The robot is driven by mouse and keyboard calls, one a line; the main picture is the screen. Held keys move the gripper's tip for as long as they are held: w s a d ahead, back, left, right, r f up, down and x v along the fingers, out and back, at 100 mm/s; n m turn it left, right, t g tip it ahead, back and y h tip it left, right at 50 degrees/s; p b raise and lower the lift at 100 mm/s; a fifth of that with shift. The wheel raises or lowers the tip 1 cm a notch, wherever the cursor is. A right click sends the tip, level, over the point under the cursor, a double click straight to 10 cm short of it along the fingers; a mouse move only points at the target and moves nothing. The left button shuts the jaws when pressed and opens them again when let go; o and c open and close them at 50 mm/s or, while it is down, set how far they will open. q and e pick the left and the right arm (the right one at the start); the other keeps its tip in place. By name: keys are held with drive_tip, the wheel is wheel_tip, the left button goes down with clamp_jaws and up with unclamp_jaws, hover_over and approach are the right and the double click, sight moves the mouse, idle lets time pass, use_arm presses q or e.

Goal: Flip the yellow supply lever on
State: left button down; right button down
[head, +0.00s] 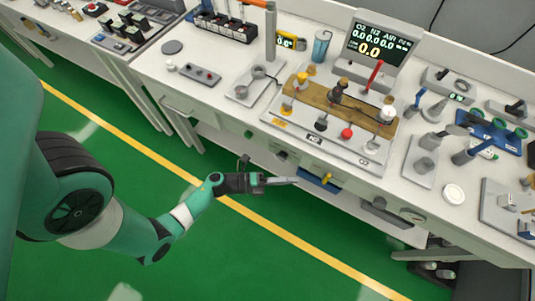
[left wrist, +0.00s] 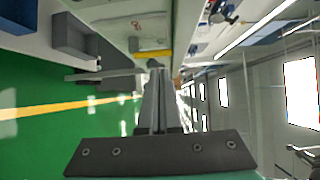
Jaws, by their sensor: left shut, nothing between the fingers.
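A small yellow lever (head: 327,177) sticks out from the cart's front face, beside a blue panel (head: 312,180) below the worktop. In the left wrist view a yellow bar (left wrist: 150,54), which looks like this lever, lies just beyond the fingertips. My left gripper (head: 295,180) is shut and empty. It is low in front of the cart, a little left of the lever, with its fingers pointing toward it. The fingers also show in the left wrist view (left wrist: 155,70). They look close to the lever; I cannot tell whether they touch. My right gripper is not in view.
On the worktop above, a board (head: 340,105) holds several valves and knobs, including yellow ones, near a display (head: 375,45). The green floor (head: 250,260) before the cart is clear.

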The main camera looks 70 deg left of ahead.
use_arm(q)
drive_tip(key=shift+p+v, duration=0.4)
drive_tip(key=shift+v, duration=2.3)
